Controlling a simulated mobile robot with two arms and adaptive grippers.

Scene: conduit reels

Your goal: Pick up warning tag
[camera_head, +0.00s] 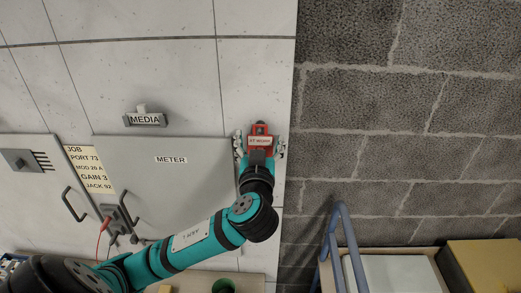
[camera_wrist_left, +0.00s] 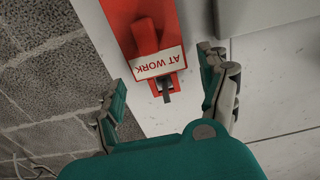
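The warning tag (camera_head: 260,141) is red with a white label, on the pale wall panel near its right edge, beside the grey meter door. In the left wrist view the tag (camera_wrist_left: 158,63) reads "AT WORK" upside down, on a red backing with a small grey tab below the label. My left gripper (camera_head: 260,150) is at the tag, its fingers spread to either side. In the left wrist view my left gripper (camera_wrist_left: 166,82) is open, with a visible gap between each finger and the tag. My right gripper is not in view.
The meter door (camera_head: 170,180) and a media holder (camera_head: 145,120) are left of the tag. A yellow job note (camera_head: 90,168) is further left. A block wall (camera_head: 400,130) is to the right, with a blue rail (camera_head: 350,245) and a yellow box (camera_head: 485,265) below.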

